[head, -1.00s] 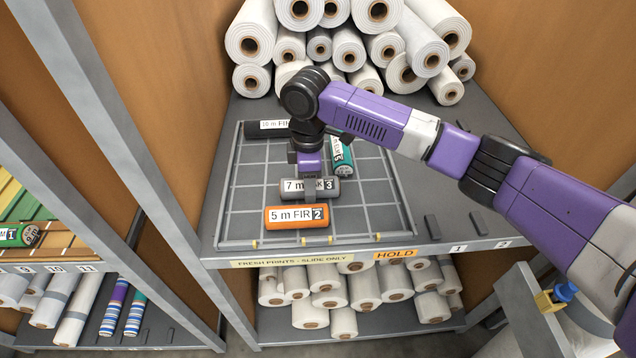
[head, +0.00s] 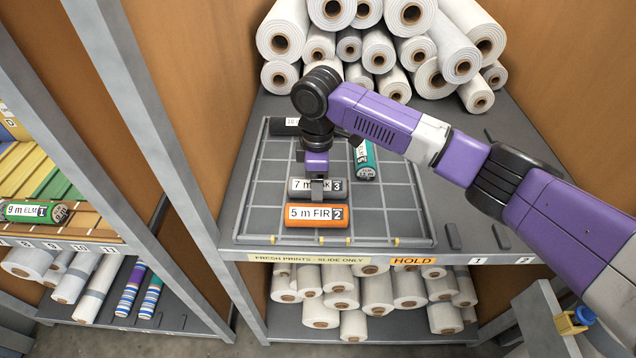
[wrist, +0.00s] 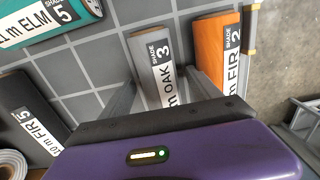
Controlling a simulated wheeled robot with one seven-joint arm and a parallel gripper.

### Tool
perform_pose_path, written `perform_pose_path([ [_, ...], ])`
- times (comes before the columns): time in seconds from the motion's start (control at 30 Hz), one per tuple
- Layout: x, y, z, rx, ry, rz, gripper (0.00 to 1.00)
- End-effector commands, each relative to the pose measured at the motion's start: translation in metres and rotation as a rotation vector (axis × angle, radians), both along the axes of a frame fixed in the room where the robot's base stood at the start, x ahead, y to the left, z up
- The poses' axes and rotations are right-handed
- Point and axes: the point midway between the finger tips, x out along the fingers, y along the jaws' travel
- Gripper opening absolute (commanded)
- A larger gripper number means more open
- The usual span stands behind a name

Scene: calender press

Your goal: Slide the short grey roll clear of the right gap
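The short grey roll (head: 300,187), labelled 7 m OAK 3, lies crosswise in the gridded tray (head: 392,226), just behind the orange 5 m FIR 2 roll (head: 317,217). My gripper (head: 317,186) reaches down over its middle. The grey roll's right end sits roughly level with the orange roll's right end.
A teal 11 m ELM roll (head: 364,160) lies lengthwise behind and right of the grey roll. A dark 10 m FIR roll (head: 285,126) lies at the back left. The tray's right and left parts are bare. White rolls (head: 400,45) are stacked behind.

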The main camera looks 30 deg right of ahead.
Motion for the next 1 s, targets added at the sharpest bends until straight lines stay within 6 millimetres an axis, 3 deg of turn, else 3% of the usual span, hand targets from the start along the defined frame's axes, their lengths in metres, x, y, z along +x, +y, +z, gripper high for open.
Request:
perform_pose_path([
  [0.23,0.0,0.0,0.008,0.0,-0.001,0.0,0.72],
  [0.7,0.001,0.0,0.073,0.0,-0.001,0.001,0.72],
  [1.0,0.0,0.0,0.078,0.001,0.001,0.0,0.72],
])
